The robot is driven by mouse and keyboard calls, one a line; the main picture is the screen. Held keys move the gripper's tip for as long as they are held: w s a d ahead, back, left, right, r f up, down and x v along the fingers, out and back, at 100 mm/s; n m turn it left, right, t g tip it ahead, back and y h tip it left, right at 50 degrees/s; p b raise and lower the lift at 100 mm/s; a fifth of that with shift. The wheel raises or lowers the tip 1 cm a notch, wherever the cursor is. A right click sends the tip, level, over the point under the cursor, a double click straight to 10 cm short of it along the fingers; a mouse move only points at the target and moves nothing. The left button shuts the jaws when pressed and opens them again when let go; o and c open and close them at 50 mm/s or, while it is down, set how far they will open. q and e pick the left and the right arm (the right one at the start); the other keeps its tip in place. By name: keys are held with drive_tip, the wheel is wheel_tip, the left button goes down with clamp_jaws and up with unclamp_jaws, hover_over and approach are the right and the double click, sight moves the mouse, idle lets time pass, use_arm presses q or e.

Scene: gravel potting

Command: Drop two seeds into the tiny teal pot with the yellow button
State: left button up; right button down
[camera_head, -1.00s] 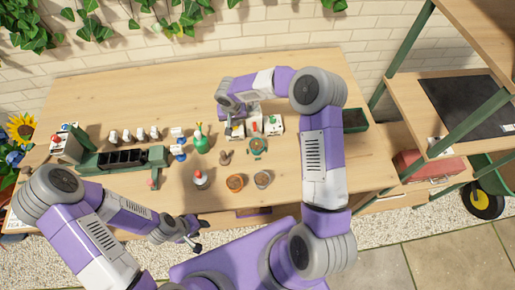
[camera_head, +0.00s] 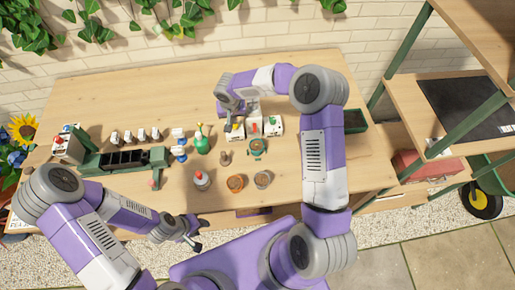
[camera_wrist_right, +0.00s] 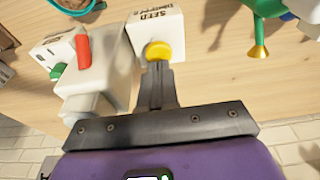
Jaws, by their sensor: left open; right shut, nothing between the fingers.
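A white box labelled SEED (camera_wrist_right: 161,22) with a yellow button (camera_wrist_right: 158,50) stands on the table. My right gripper (camera_wrist_right: 157,68) is shut and empty, its fingertips right at the yellow button, seemingly touching it. Whether the button is pressed in, I cannot tell. In the head view the right gripper (camera_head: 233,118) is above the boxes at the table's middle. The tiny teal pot (camera_head: 258,147) stands just in front of the boxes; its rim also shows in the wrist view (camera_wrist_right: 88,10). Seeds cannot be made out. My left gripper (camera_head: 192,240) is open and empty before the table's front edge.
Beside the yellow-button box is a white dispenser with a red part (camera_wrist_right: 83,48) and another with a green button (camera_wrist_right: 57,71). A green watering bottle (camera_head: 201,143), two terracotta-coloured pots (camera_head: 236,183) and a red-topped bottle (camera_head: 201,180) stand nearby. A green rack (camera_head: 123,160) lies left.

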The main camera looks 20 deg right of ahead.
drive_tip(key=shift+f, duration=0.2)
drive_tip(key=shift+f+b, duration=1)
drive_tip(key=shift+b, duration=0.2)
drive_tip(key=shift+f, duration=0.1)
drive_tip(key=shift+r+p, duration=0.6)
drive_tip(key=shift+r, duration=0.7)
drive_tip(key=shift+r, duration=0.1)
drive_tip(key=shift+r+p, duration=1.35)
drive_tip(key=shift+r, duration=1.1)
